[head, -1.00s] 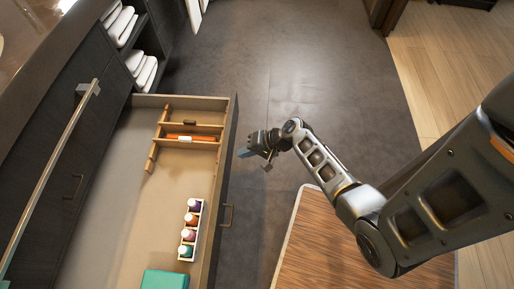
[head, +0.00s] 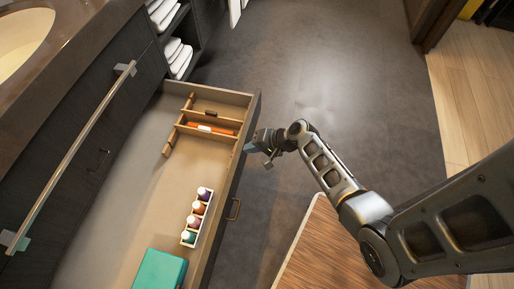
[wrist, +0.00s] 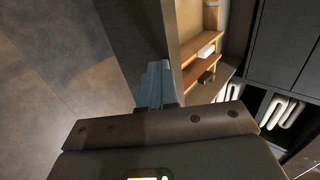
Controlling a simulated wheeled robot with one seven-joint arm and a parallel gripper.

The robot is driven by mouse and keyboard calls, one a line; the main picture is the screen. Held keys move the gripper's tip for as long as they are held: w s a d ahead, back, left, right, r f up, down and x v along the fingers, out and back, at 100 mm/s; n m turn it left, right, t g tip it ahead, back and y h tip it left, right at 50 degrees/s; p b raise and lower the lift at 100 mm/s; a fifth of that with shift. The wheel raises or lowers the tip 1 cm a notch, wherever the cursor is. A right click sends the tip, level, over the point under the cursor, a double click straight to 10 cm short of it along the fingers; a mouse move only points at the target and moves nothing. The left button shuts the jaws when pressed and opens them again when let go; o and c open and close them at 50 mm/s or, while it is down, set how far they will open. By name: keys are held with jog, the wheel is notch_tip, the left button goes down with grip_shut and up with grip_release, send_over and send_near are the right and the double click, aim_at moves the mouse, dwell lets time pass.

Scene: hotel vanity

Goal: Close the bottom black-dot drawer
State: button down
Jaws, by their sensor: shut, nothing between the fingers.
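The drawer (head: 140,215) stands pulled out from the dark vanity, with its inside exposed. Its dark front panel (head: 232,180) has a handle (head: 235,209) on the outer face. No black dot can be made out. My gripper (head: 249,147) is shut and empty, with blue fingertips. It is outside the drawer, at the far part of the front panel and beyond the handle. In the wrist view the shut fingertips (wrist: 155,83) lie right beside the front panel (wrist: 149,35); whether they touch it cannot be told.
The drawer holds a wooden divider (head: 206,131), a rack of small bottles (head: 196,217) and a teal box (head: 160,270). A long bar (head: 75,150) crosses the vanity front. Folded towels (head: 175,50) sit on shelves beyond. A wood-topped surface (head: 330,250) is at lower right; the dark floor beyond is clear.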

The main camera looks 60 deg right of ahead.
jog(key=w+a+b, duration=0.3)
jog(key=w, duration=0.8)
jog(key=w+a+b, duration=0.3)
jog(key=w+b, duration=0.1)
jog(key=w, duration=0.8)
jog(key=w+a+b, duration=0.3)
jog(key=w+b, duration=0.1)
jog(key=w, duration=0.8)
jog(key=shift+a, duration=0.25)
jog(key=shift+w, duration=0.15)
